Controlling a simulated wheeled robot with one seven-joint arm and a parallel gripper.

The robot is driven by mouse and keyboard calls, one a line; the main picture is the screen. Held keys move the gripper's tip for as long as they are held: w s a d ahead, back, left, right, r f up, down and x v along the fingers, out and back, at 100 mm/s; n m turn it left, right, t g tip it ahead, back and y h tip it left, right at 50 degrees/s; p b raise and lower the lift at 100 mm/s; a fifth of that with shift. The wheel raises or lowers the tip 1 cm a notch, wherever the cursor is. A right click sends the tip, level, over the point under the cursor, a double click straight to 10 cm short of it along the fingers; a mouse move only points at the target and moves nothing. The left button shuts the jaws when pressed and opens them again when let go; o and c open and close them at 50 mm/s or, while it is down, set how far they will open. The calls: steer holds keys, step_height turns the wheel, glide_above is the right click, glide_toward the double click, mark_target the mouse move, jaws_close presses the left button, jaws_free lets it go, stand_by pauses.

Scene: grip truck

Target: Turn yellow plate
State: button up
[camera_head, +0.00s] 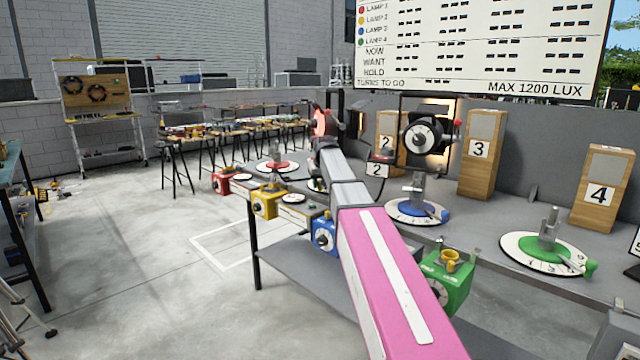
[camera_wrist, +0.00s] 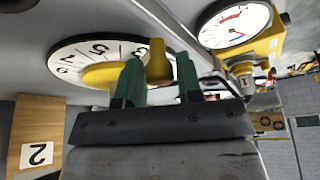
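The yellow plate, a white numbered dial with a yellow centre (camera_wrist: 72,50), fills the upper left of the wrist view, which is turned over. In the head view only a pale sliver of a plate shows beside my arm, and I cannot tell whether it is this one. A yellow upright peg (camera_wrist: 158,63) stands at the plate's near edge. My gripper (camera_wrist: 158,78) has two green fingers, one on each side of the peg, with narrow gaps showing. It appears open around the peg. My arm hides the gripper in the head view.
A yellow box (camera_head: 264,203) with a gauge stands at the bench's front edge, beside red (camera_head: 222,183), blue (camera_head: 325,236) and green (camera_head: 447,280) boxes. Red (camera_head: 278,167), blue (camera_head: 416,211) and green (camera_head: 545,252) plates lie on the bench. Wooden lamp posts stand behind.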

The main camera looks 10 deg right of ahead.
jaws_close()
steer(key=shift+w+a, duration=0.1)
steer(key=shift+w+a+m+h, duration=0.5)
steer(key=shift+w+a+m, duration=0.6)
steer(key=shift+a+m, duration=0.25)
steer(key=shift+w+a+m+h, duration=0.3)
steer(key=shift+w+a+m, duration=0.15)
steer(key=shift+w+m, duration=0.35)
steer(key=shift+w+a+m+h, duration=0.3)
steer(key=shift+w+a+m, duration=0.15)
steer(key=shift+w+m, duration=0.25)
steer(key=o, duration=0.5)
jaws_free()
steer(key=shift+r, duration=0.1)
